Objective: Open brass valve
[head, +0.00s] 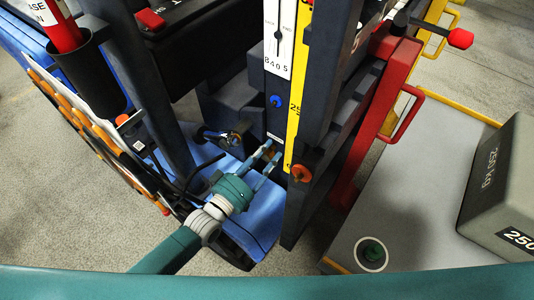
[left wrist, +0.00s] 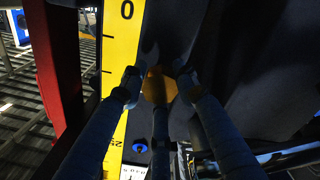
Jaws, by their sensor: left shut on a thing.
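The brass valve (left wrist: 158,86) is a small orange-brown knob on a dark panel, beside the yellow scale strip (left wrist: 121,60) in the left wrist view. In the head view the yellow strip (head: 299,85) shows, and the valve is mostly hidden by my left gripper (head: 271,153). How far the valve is turned cannot be told. My right gripper is not in view.
An orange knob (head: 300,173) sits on the dark post just right of the gripper. A blue knob (head: 276,101) is above it on the panel. A red frame (head: 385,105) with a handle and a grey weight block (head: 492,190) are at the right. A blue base (head: 262,212) lies below.

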